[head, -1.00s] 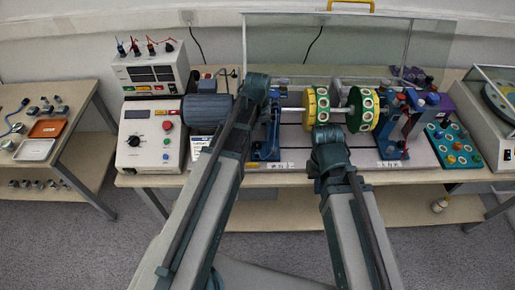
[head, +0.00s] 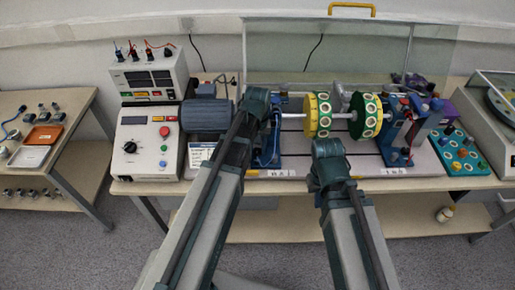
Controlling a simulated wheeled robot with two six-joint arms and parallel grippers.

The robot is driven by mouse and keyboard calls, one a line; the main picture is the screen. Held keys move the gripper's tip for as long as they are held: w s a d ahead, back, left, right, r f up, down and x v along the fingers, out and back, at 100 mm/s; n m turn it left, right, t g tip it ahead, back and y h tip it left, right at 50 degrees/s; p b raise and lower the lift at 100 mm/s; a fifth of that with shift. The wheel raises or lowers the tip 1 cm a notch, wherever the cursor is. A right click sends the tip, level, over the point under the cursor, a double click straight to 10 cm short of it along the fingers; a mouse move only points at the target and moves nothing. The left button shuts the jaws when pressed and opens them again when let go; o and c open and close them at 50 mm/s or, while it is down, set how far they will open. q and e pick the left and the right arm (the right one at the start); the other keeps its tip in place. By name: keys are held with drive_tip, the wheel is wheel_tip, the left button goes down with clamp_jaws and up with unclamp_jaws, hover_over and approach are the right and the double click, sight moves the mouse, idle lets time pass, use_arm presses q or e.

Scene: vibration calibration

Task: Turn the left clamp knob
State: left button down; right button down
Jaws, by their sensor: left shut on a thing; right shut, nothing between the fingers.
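My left gripper (head: 262,118) is at the left blue bearing stand (head: 268,150) of the rotor rig. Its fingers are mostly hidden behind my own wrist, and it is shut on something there. The left clamp knob is hidden behind the gripper, at the top of that stand. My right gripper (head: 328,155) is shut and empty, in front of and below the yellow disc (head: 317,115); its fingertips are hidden. The right blue stand (head: 396,140) carries a red clamp knob (head: 404,101) and is clear of both grippers.
The shaft also carries a green disc (head: 364,116). A grey motor (head: 207,115) and a control box (head: 146,142) stand left of my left gripper. A clear guard (head: 290,55) rises behind the rig. A teal tray (head: 462,153) of knobs sits at the right.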

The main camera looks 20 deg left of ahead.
sight(257, 151)
idle(0.3)
use_arm(q)
drive_tip(key=shift+a+m, duration=0.1)
drive_tip(key=shift+m, duration=3.1)
drive_tip(key=shift+c, duration=2.4)
unclamp_jaws()
drive_tip(key=shift+r, duration=0.15)
wheel_tip(257, 151, up, 14)
drive_tip(key=p, duration=1.4)
drive_tip(key=shift+f, duration=0.25)
